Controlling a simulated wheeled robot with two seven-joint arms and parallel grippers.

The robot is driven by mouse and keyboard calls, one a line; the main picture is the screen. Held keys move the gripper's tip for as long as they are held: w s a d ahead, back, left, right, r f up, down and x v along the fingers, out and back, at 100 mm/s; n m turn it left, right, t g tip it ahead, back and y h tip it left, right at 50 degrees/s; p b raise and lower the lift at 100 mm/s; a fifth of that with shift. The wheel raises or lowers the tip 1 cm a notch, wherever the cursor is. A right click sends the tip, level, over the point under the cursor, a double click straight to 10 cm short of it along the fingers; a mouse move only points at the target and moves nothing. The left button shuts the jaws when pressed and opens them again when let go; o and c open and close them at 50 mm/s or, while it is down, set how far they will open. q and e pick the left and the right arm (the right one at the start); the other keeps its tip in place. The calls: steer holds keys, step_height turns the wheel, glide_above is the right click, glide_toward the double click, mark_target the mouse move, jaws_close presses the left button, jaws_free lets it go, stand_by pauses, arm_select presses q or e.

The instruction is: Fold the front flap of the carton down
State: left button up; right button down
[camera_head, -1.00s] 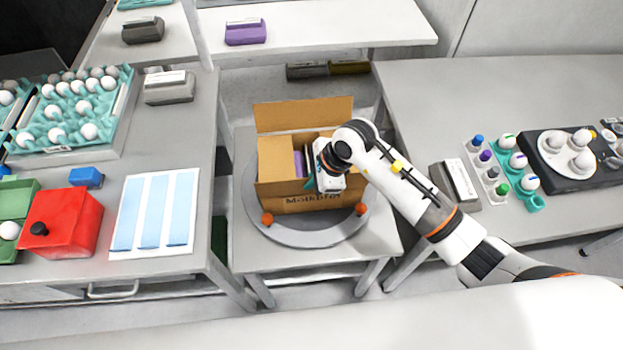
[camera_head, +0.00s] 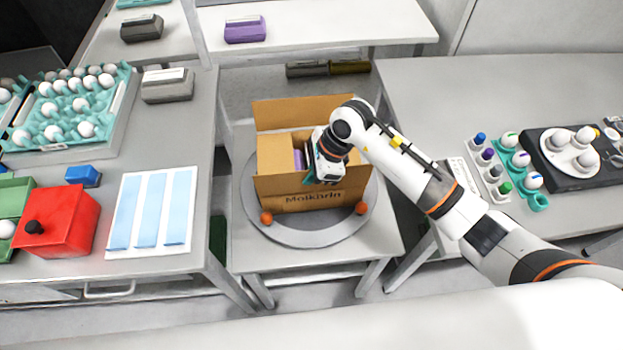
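The open cardboard carton (camera_head: 345,198) stands on a round grey turntable, its printed front facing me. Its back flap (camera_head: 303,113) stands up. A side flap (camera_head: 275,153) lies inward over the left of the opening. The front flap (camera_head: 275,184) appears raised along the near edge, but its crease is hard to make out. My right gripper (camera_head: 311,181) is at the middle of that edge and covers part of it. Contact and the gap between its fingers cannot be told. My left gripper is not in view.
A purple item (camera_head: 298,160) shows inside the carton. Two orange balls (camera_head: 266,218) sit on the turntable's (camera_head: 300,237) near rim. The left table holds a red box (camera_head: 68,225) and egg trays (camera_head: 110,132); the right table holds markers and eggs.

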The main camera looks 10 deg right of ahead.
steer(key=shift+w+f+m+g+b, duration=0.1)
steer(key=shift+w+m+g+b, duration=0.1)
steer(key=shift+w+g+b, duration=0.85)
steer(key=shift+w+f+m+g+b, duration=0.2)
steer(key=shift+g+b, duration=0.5)
steer(key=shift+b, duration=1)
steer(key=shift+w+f+m+g+b, duration=0.1)
steer(key=shift+w+m+g+b, duration=0.1)
steer(key=shift+w+g+b, duration=0.85)
steer(key=shift+s+r+b, duration=0.1)
steer(key=shift+s+b, duration=0.2)
steer(key=shift+s, duration=0.15)
steer(key=c, duration=1.6)
jaws_free()
steer(key=shift+c, duration=0.2)
steer(key=b+v, duration=0.3)
steer(key=v, duration=0.9)
steer(key=shift+s, duration=0.15)
